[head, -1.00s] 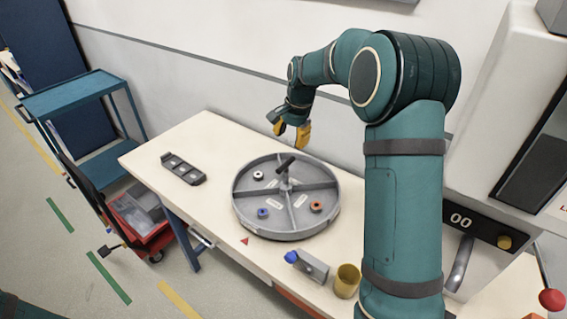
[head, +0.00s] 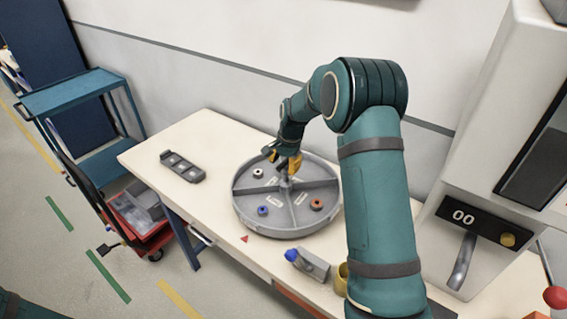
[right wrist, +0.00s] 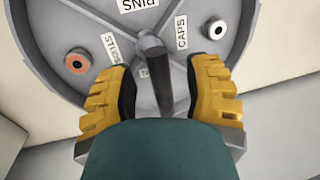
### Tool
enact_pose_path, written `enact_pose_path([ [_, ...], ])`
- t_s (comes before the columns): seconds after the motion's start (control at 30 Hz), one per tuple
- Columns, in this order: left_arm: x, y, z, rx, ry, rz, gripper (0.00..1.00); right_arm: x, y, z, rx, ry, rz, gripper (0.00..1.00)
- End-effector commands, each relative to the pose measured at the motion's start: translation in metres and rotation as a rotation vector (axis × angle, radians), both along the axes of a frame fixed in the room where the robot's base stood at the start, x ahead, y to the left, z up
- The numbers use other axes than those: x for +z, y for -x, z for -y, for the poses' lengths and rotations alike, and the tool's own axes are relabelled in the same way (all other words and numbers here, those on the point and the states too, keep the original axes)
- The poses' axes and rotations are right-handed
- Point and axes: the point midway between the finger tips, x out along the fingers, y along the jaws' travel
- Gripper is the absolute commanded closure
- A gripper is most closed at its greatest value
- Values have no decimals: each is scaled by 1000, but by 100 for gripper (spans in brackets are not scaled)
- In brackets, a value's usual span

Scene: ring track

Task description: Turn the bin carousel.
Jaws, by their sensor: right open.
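The bin carousel (head: 286,228) is a round grey tray on the table, split by dividers into compartments. White, blue and orange ring-shaped parts lie in separate compartments. In the right wrist view the carousel (right wrist: 100,15) shows labels STUDS, CAPS and PINS; another label is partly hidden. A dark handle (right wrist: 155,72) rises near its middle. My right gripper (head: 283,161) is over the carousel's far half, at the handle. In the right wrist view its open yellow fingers (right wrist: 160,78) stand either side of the handle, with gaps showing. My left gripper is out of view.
A blue-tipped grey block (head: 308,263) and a yellow cup (head: 341,279) stand at the front right. A red triangle (head: 245,239) marks the table before the carousel.

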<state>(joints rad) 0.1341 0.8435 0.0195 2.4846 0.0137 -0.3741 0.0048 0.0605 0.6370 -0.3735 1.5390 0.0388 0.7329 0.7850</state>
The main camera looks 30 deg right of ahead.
Motion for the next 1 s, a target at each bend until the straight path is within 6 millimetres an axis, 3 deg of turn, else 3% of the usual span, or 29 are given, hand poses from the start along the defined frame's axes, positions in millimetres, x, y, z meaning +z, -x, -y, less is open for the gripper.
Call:
enact_pose_path([
  [0.1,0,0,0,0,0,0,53,0,0,0,0,0,0,47],
  [0.23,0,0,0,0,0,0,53,0,0,0,0,0,0,93],
  [0.27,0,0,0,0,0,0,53,0,0,0,0,0,0,100],
  [0.73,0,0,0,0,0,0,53,-1,0,-2,-2,0,-3,100],
  [1.0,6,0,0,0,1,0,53,-1,-7,-14,-33,0,-6,100],
])
